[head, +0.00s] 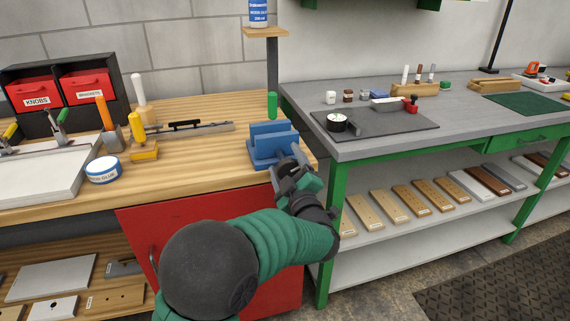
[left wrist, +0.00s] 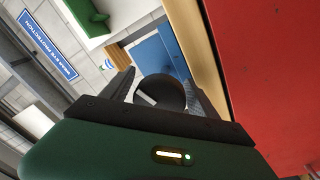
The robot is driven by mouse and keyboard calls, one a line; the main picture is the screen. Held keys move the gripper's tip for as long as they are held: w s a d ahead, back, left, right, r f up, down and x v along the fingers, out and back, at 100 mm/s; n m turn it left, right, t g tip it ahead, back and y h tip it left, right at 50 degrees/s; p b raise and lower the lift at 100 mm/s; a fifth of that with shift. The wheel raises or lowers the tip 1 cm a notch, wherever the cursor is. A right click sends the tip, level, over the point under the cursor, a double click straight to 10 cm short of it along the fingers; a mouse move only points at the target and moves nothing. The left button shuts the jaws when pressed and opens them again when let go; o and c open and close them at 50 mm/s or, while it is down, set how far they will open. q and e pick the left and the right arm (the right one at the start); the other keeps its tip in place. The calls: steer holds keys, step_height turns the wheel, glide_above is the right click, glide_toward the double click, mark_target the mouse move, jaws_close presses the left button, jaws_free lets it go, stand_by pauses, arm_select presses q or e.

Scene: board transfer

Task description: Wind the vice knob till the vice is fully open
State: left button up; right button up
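The blue vice (head: 270,145) sits at the right front corner of the wooden bench. Its blue face also shows in the left wrist view (left wrist: 152,56). The dark round vice knob (left wrist: 165,92) is between the fingers of my left gripper (left wrist: 160,88), which appear to touch it on both sides. In the head view my left gripper (head: 288,172) is at the front of the vice and hides the knob. How far apart the vice jaws are is hard to tell. My right gripper is not in view.
The wooden bench (head: 200,165) has a red cabinet front (head: 150,225) below the vice. A green-handled tool (head: 272,105) stands behind the vice. A grey-topped table (head: 375,145) is close on the right.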

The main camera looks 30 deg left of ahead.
arm_select(q)
steer(key=shift+s+r, duration=0.1)
steer(key=shift+s, duration=0.1)
steer(key=p+v, duration=0.2)
steer(key=v, duration=1.4)
steer(key=shift+d, duration=0.4)
